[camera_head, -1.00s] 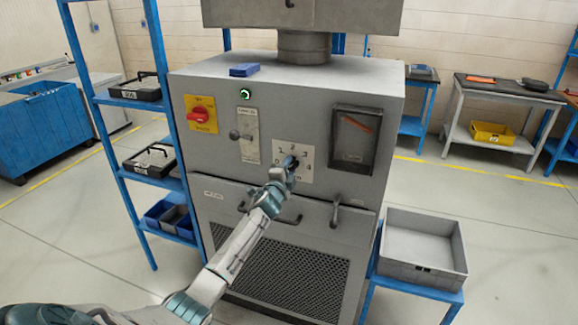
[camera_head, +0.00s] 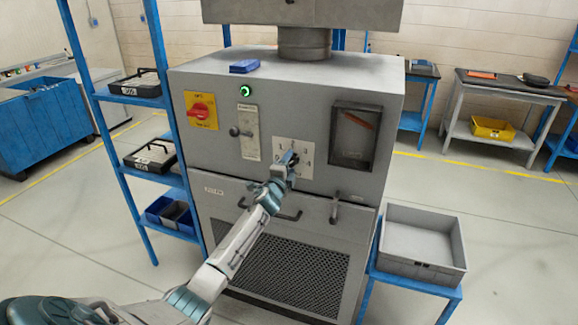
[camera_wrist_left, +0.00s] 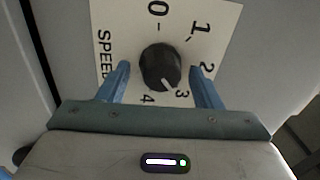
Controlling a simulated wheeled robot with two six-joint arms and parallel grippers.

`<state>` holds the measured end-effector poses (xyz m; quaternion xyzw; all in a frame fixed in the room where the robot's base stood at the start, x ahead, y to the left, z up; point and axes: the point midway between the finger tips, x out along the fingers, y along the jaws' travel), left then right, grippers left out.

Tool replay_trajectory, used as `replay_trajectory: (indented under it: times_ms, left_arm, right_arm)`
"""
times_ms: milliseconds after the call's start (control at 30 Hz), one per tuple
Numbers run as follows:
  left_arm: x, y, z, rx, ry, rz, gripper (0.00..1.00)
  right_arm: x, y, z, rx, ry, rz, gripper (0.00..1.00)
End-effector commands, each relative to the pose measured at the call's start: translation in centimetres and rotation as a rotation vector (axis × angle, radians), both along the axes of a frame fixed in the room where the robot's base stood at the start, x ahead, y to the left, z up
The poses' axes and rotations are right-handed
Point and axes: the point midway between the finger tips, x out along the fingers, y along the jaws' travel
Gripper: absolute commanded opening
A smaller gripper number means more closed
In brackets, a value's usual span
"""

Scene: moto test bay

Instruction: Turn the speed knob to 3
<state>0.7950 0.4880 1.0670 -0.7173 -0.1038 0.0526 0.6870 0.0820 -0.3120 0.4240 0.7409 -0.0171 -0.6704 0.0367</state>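The speed knob (camera_wrist_left: 160,67) is round and black, on a white plate (camera_wrist_left: 108,20) marked SPEED with numbers 0 to 4. In the left wrist view its white pointer mark points down and right, at the 3. My left gripper (camera_wrist_left: 160,86) is open, with one blue finger on each side of the knob and a visible gap to it on both sides. In the head view the left gripper (camera_head: 289,160) is in front of the plate (camera_head: 281,145) on the grey machine and covers most of the knob. My right gripper is in neither view.
The machine front also has a red switch (camera_head: 201,111) on yellow, a lever (camera_head: 240,132), a gauge (camera_head: 352,135) and a handle (camera_head: 335,210) below. A grey bin (camera_head: 418,265) stands at the right, a blue shelf (camera_head: 124,90) at the left.

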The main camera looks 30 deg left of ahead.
Motion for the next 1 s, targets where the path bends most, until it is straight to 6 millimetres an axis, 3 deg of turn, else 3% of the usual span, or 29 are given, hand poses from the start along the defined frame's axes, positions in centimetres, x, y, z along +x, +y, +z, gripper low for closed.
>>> replay_trajectory:
  times_ms: [367, 800, 1000]
  left_arm:
    - [-0.8, -0.2, -0.2, 0.000, 0.000, 0.000, 0.59]
    - [-7.9, -1.8, -0.9, 0.002, 0.000, -0.002, 0.59]
    - [-10.0, -2.3, -0.9, 0.001, 0.000, -0.001, 0.59]
  right_arm:
    - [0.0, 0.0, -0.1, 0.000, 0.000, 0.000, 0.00]
    - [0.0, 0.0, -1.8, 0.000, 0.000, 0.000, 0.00]
    - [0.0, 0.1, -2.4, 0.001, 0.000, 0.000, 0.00]
